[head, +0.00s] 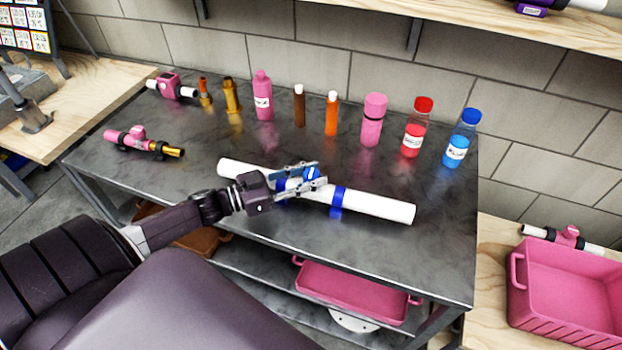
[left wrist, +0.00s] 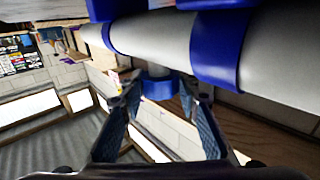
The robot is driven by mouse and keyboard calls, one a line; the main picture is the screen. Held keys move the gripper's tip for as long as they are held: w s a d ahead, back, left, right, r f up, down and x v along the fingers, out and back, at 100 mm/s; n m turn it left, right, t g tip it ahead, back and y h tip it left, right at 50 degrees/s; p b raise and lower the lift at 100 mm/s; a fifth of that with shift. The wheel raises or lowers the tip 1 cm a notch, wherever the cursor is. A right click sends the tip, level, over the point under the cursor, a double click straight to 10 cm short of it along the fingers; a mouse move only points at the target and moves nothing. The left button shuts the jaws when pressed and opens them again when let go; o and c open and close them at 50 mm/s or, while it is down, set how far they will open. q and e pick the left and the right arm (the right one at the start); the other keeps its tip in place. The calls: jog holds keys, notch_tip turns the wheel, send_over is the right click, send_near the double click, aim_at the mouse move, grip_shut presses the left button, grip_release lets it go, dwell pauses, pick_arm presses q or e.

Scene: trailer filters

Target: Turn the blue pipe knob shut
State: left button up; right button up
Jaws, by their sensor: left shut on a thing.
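A white pipe (head: 375,204) with blue bands (head: 338,198) lies across the dark metal table. Its blue knob (head: 312,173) sits near the pipe's middle. My left gripper (head: 304,178) reaches in from the left and is shut on the knob, one finger on each side. In the left wrist view the knob (left wrist: 158,88) shows between the fingertips of my left gripper (left wrist: 158,97), with the white pipe (left wrist: 160,40) right beside it. The fingers hide part of the knob in the head view. My right gripper is not in view.
Several bottles, including a red one (head: 414,130) and a blue one (head: 461,140), stand along the back of the metal table (head: 440,245). Pink pipe fittings (head: 140,140) lie at the left. A pink crate (head: 565,290) stands at the right. The table's right front is clear.

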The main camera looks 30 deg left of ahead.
pick_arm(q)
jog(key=shift+m+g+h+b, duration=0.45)
jog(key=shift+m+g+h, duration=0.05)
jog(key=shift+h, duration=0.2)
jog(key=o, duration=1.2)
jog(key=shift+d, duration=0.1)
jog(key=v, duration=1.2)
